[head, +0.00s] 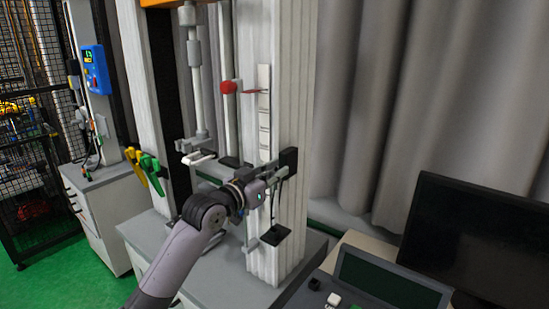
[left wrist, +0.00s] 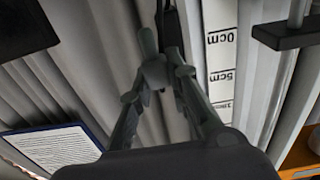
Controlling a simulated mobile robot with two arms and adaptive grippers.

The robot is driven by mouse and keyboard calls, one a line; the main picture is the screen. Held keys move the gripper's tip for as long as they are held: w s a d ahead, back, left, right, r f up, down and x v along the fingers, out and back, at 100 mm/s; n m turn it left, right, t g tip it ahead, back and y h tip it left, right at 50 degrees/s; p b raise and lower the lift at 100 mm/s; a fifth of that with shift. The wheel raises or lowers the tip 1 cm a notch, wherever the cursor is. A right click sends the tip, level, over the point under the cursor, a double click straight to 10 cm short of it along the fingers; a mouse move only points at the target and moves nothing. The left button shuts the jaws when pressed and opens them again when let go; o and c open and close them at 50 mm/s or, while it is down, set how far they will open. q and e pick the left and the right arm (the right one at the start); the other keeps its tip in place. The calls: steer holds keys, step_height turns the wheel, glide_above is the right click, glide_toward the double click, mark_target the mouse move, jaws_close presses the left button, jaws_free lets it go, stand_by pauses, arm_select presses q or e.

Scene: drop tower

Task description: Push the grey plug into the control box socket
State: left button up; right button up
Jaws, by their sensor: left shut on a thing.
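My left gripper (head: 277,177) is at the front of the pale ribbed column in the head view, just below a small black block. In the left wrist view its fingers (left wrist: 163,70) are closed together around a small grey piece (left wrist: 148,42), which looks like the grey plug. A dark cable runs by the fingertips at the top of that view. The plug is too small to tell apart in the head view. A dark console with a green screen (head: 390,279), possibly the control box, stands at the lower right, apart from the gripper. I cannot make out its socket. My right gripper is not in view.
The ribbed column (head: 292,105) stands close behind the gripper, with a red knob (head: 228,87) beside it. A black plate (head: 275,235) juts out below the gripper. A black monitor (head: 478,235) stands at the right. A grey curtain hangs behind.

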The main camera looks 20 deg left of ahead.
arm_select(q)
steer(key=f, duration=0.3)
steer(key=f+p, duration=0.1)
steer(key=f, duration=0.2)
steer(key=s+f, duration=0.1)
steer(key=f, duration=0.3)
steer(key=shift+f+b, duration=0.7)
steer(key=shift+f, duration=0.2)
steer(key=shift+f+b, duration=0.65)
steer(key=shift+f, duration=0.4)
steer(key=shift+f, duration=0.2)
steer(key=o, duration=0.9)
steer(key=shift+o, duration=0.2)
